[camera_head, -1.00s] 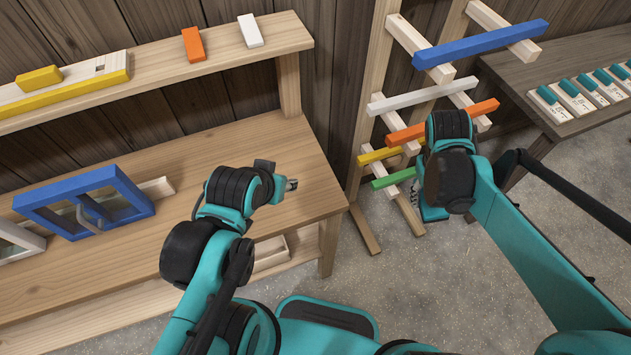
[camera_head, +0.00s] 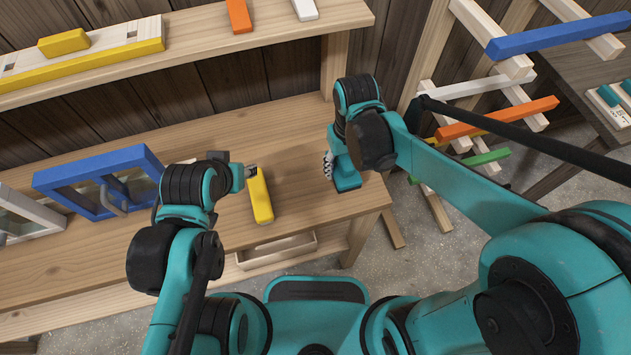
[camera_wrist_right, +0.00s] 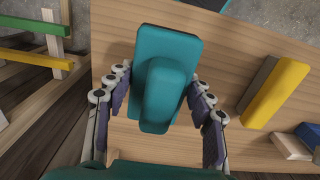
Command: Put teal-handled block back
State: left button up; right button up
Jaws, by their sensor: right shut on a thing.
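The teal-handled block (camera_wrist_right: 185,42) is in my right gripper (camera_wrist_right: 160,84). In the right wrist view it shows as a flat teal plate with a raised teal handle (camera_wrist_right: 166,98) between the two fingers. In the head view the block (camera_head: 347,174) hangs below my right gripper (camera_head: 332,163), over the right end of the wooden bench (camera_head: 295,140). Whether it touches the bench is unclear. My left gripper (camera_head: 250,171) is over the bench beside a yellow bar (camera_head: 261,197); its fingers are too small to read.
A blue frame (camera_head: 100,163) stands on the bench's left part. An open wooden drawer or tray (camera_head: 275,252) is below the bench front. A rack with coloured bars (camera_head: 500,109) stands right. Several teal-handled pieces (camera_head: 610,98) lie on the dark table (camera_head: 585,85).

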jog(key=b, duration=0.2)
send_over(319, 187)
notch_tip(319, 187, down, 4)
jog(key=shift+r, duration=0.1)
notch_tip(319, 187, down, 4)
jog(key=shift+w+f+b, duration=0.1)
jog(key=shift+b, duration=0.65)
jog(key=shift+r, duration=0.2)
jog(key=o, duration=0.6)
jog(key=shift+f, duration=0.2)
jog(key=o, duration=0.4)
jog(key=shift+r, duration=0.15)
